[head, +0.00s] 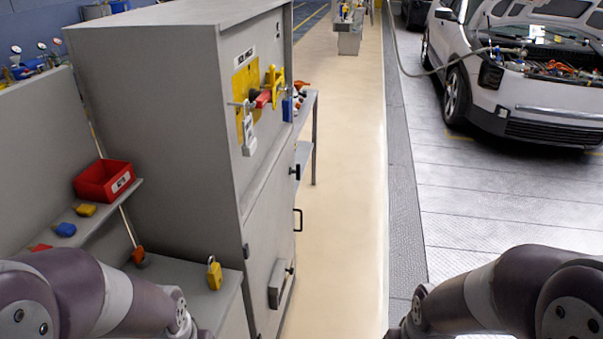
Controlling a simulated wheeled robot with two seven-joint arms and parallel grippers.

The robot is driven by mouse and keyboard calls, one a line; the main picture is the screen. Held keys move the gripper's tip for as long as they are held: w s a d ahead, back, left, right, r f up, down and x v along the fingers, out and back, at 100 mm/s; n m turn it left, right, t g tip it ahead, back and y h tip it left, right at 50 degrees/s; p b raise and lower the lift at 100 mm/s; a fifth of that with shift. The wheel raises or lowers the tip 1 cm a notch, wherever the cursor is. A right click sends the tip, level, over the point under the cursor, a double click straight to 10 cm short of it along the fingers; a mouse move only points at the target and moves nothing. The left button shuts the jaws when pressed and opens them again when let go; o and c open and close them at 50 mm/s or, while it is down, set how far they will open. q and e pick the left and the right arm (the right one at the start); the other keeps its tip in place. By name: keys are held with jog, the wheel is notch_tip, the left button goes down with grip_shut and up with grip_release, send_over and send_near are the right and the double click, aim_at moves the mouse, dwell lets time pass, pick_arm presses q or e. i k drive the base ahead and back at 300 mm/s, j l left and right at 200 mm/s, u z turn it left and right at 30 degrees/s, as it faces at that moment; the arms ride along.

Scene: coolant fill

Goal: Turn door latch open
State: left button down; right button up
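A tall grey cabinet (160,120) stands left of centre, with its door side seen at a steep angle. A small black latch (295,172) sticks out from the door's right edge, below the yellow plate. A black pull handle (298,220) is below it. The door looks closed. I cannot tell exactly how the latch is turned. My two arms enter at the bottom left and bottom right, well below the latch. Both grippers are out of the frame.
A yellow plate (241,85) on the cabinet carries a red switch handle and padlocks. A grey shelf with a red bin (104,181) and a yellow padlock (214,274) are at left. Cream floor (345,200) right of the cabinet is clear. A white car (520,90) stands far right.

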aim_at(296, 171)
jog(key=z, duration=0.7)
jog(key=i+z, duration=0.2)
jog(key=i, duration=2.15)
jog(key=i+u, duration=0.25)
jog(key=u, duration=0.2)
jog(key=i+l+u, duration=0.2)
jog(key=u, duration=0.25)
jog(key=i+l+u, duration=0.2)
jog(key=u, duration=0.25)
jog(key=i+l+u, duration=0.15)
jog(key=u, duration=0.3)
jog(key=i+j, duration=0.4)
jog(key=j+z, duration=0.05)
jog(key=j, duration=0.05)
